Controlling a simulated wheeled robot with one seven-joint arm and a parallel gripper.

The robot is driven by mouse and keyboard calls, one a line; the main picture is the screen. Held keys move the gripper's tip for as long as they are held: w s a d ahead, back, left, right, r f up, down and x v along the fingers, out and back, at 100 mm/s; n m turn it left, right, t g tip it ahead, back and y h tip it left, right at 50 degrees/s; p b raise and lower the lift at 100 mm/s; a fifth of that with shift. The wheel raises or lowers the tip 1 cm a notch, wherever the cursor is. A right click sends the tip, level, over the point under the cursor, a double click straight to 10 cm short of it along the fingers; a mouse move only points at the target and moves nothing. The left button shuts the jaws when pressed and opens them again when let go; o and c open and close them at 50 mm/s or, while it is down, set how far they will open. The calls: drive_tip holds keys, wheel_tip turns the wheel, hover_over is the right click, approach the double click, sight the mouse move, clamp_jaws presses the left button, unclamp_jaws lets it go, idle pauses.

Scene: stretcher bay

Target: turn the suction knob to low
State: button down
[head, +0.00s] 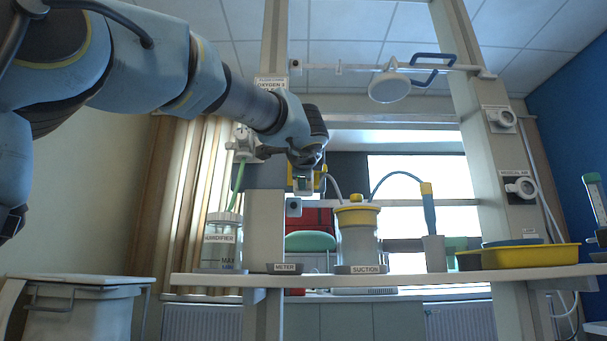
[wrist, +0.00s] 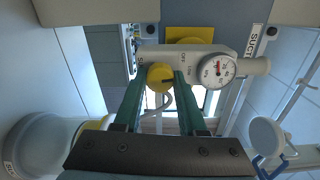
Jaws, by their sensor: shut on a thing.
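The suction knob (wrist: 158,79) is a round yellow knob on the pale grey suction regulator (wrist: 202,58) in the wrist view. My gripper (wrist: 161,74) has its two green fingers on either side of the knob, shut on it. A dark mark shows on the knob's face, but I cannot read its exact setting. A white round gauge (wrist: 217,70) with a red needle sits right of the knob. Small lettering, including OFF, is beside the knob. In the head view my gripper (head: 305,180) is at the post above the shelf, and my wrist hides most of the regulator.
The suction canister (head: 357,240) with a yellow lid stands on the shelf (head: 420,272) below. Left of it is the humidifier (head: 222,245); right are a blue-and-yellow wand (head: 428,205) and a yellow tray (head: 520,258). A lamp (head: 389,87) hangs from the upper rail.

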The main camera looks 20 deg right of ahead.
drive_tip(key=shift+m, duration=0.8)
drive_tip(key=shift+f, duration=0.1)
drive_tip(key=shift+c, duration=2.3)
unclamp_jaws()
drive_tip(key=v, duration=1.1)
